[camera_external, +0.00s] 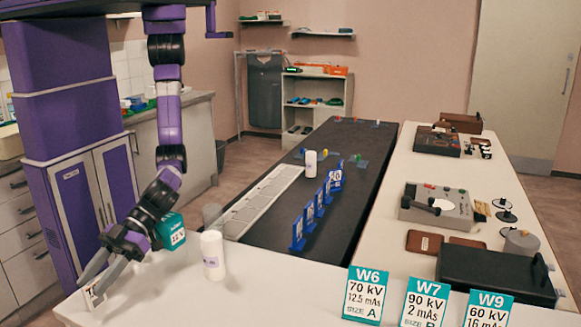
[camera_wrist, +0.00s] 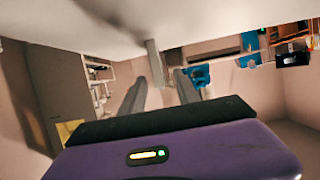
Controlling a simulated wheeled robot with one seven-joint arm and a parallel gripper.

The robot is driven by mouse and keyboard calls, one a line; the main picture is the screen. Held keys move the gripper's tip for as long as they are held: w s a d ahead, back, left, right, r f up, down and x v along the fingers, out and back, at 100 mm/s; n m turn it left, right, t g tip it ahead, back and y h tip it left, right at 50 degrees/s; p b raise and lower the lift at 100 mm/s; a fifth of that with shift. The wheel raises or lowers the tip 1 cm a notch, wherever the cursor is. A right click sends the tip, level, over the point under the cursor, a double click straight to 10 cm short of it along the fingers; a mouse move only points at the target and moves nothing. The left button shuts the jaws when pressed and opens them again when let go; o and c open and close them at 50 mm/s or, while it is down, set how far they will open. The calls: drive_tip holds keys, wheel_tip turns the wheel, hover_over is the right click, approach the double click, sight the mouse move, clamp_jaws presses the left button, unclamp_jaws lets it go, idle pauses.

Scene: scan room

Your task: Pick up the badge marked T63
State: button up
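A small white card with dark lettering starting with T (camera_external: 92,291) shows at the front left of the white counter; the rest of its marking is hidden or too small to read, so I cannot confirm T63. My gripper (camera_external: 97,281) is low over that corner, its fingers spread on either side of the card. In the wrist view my gripper (camera_wrist: 160,90) is open, with a thin grey upright piece (camera_wrist: 155,64) beyond and between the fingertips, apart from both. I cannot tell whether this piece is the card.
A teal block (camera_external: 171,232) and a white cylinder (camera_external: 213,256) stand just right of my gripper. Teal signs W6 (camera_external: 366,297), W7 (camera_external: 424,304) and W9 (camera_external: 488,312) stand along the front right. Blue upright markers (camera_external: 298,236) line the dark table (camera_external: 345,225).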

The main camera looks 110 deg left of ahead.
drive_tip(key=shift+x, duration=0.8)
clamp_jaws()
